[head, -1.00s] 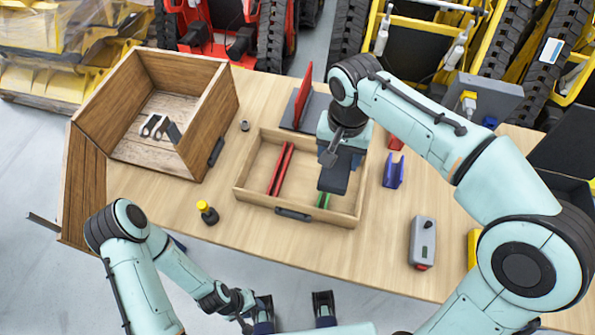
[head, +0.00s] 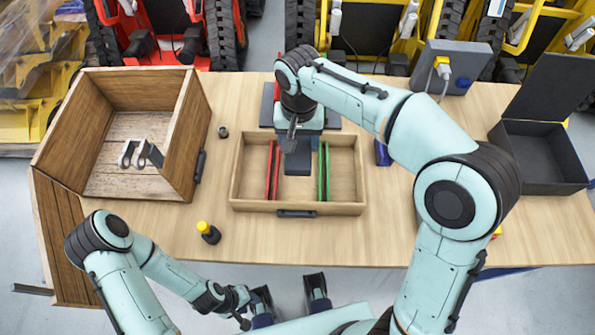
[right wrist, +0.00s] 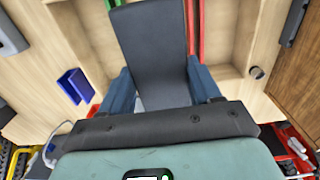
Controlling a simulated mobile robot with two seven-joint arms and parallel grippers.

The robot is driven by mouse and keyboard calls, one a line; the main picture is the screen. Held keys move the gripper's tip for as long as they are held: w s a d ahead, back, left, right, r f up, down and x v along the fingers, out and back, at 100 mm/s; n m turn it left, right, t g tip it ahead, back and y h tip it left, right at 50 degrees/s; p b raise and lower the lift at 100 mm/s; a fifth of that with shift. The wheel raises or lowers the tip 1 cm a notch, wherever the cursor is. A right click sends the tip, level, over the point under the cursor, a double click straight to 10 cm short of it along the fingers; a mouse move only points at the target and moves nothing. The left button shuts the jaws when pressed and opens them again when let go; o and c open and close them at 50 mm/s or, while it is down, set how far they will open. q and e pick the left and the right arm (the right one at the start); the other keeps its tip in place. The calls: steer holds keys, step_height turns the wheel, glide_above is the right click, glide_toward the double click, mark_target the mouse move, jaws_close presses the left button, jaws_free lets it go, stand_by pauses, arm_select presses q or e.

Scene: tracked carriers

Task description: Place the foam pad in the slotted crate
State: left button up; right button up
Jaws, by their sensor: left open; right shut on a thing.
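The slotted crate (head: 338,208) is a shallow light-wood tray on the table, with a pair of red dividers (head: 272,172) and a pair of green dividers (head: 324,172). My right gripper (right wrist: 160,90) is shut on the dark grey foam pad (right wrist: 152,40). In the head view the pad (head: 297,162) shows below the gripper, over the crate's middle between the red and green pairs. Whether it touches the crate floor I cannot tell. My left gripper (head: 290,292) is open and empty at the table's front edge, away from the crate.
A large open wooden box (head: 190,130) with grey metal parts stands left of the crate. A yellow-capped bottle (head: 208,232) is in front. A blue bracket (right wrist: 75,85) is beside the crate. An open black case (head: 545,155) is at the right. The front table strip is mostly clear.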

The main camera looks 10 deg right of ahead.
steer(key=b, duration=0.1)
glide_toward(298, 178)
steer(key=shift+f+b, duration=0.45)
steer(key=shift+f, duration=2.45)
steer(key=shift+f, duration=0.2)
steer(key=o, duration=1)
